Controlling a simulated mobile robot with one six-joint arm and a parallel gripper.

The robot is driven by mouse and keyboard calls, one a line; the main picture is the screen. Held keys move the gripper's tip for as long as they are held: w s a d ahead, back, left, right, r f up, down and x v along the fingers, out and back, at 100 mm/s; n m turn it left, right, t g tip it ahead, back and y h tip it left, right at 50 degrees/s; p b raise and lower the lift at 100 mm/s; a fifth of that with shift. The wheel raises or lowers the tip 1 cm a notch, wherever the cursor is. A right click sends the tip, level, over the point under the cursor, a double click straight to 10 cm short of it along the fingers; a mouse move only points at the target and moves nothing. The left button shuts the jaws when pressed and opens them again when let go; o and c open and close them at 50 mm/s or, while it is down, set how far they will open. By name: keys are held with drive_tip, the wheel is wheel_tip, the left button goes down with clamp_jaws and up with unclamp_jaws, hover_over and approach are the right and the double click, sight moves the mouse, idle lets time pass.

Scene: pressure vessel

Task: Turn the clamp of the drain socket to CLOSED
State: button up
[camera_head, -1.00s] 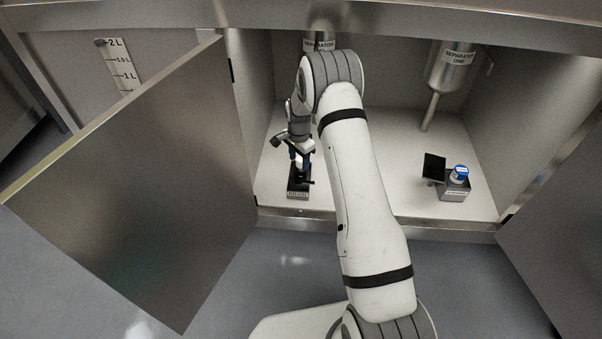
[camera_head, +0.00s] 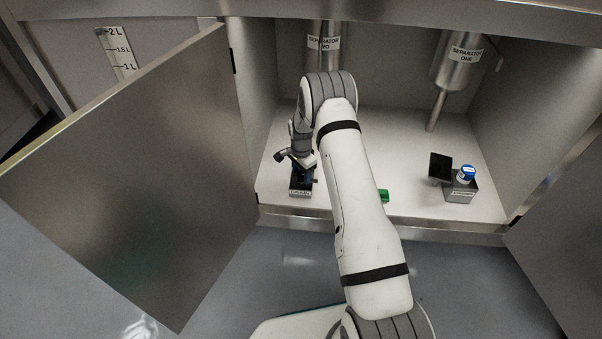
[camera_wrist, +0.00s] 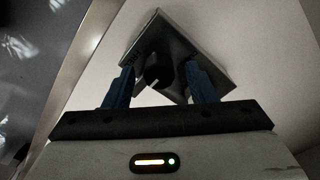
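The drain socket (camera_head: 301,193) is a dark block with a pale front label, on the white cabinet floor at the left. My gripper (camera_head: 302,174) is right over it, pointing down, and hides much of its top. In the wrist view the socket (camera_wrist: 185,42) shows as a tilted grey plate with partly readable lettering. A round black knob with a white mark, seemingly the clamp (camera_wrist: 157,72), shows between my two blue fingers (camera_wrist: 160,80). The fingers are apart, with a visible gap on each side of the knob. I cannot tell which position the mark points at.
A second block (camera_head: 459,193) with a blue-capped jar (camera_head: 467,173) and a black panel (camera_head: 440,166) stands at the right. A green thing (camera_head: 384,196) shows beside my arm. Separator vessels (camera_head: 462,60) hang above. An open metal door (camera_head: 130,170) stands at the left.

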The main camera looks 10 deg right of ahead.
drive_tip(key=c, duration=0.9)
drive_tip(key=shift+n, duration=0.3)
drive_tip(key=n, duration=0.8)
drive_tip(key=shift+w+r+n+p, duration=0.1)
drive_tip(key=shift+n+p, duration=0.2)
drive_tip(key=shift+n, duration=0.1)
drive_tip(key=n, duration=0.4)
drive_tip(key=shift+n, duration=2.2)
